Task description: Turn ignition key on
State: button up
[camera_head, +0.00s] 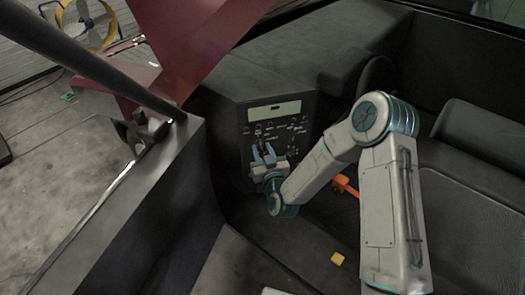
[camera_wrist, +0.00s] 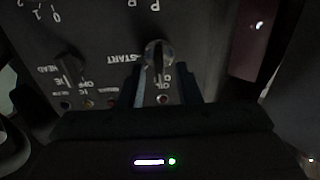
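The control panel (camera_head: 243,118) is a dark dashboard face with white markings, small switches and a pale display. In the wrist view a metallic key or knob (camera_wrist: 157,52) stands on the panel, beside an upside-down "START" label. My gripper (camera_head: 264,153) is at the lower part of the panel. In the wrist view my gripper (camera_wrist: 160,88) has its two dark fingers apart, one on each side below the key. I cannot tell whether either finger touches it. The gripper hides the key in the head view.
A dark switch (camera_wrist: 70,66) and small indicator lights are left of the key in the wrist view. An orange lever (camera_head: 344,185) and a yellow block (camera_head: 338,258) are on the cab floor. A black seat (camera_head: 470,200) is at right, the door frame (camera_head: 150,215) at left.

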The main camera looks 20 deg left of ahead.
grip_shut()
jog(key=shift+f+m+b, duration=0.15)
jog(key=shift+m+b, duration=0.15)
jog(key=shift+b, duration=0.2)
jog(key=shift+d+f+m+b, duration=0.1)
jog(key=shift+m+b, duration=0.4)
jog(key=shift+b, duration=0.35)
jog(key=m+b, duration=0.3)
jog(key=b, duration=0.1)
jog(key=m+b, duration=0.4)
jog(key=shift+w+d, duration=0.1)
jog(key=shift+d, duration=0.1)
grip_release()
jog(key=shift+m, duration=0.3)
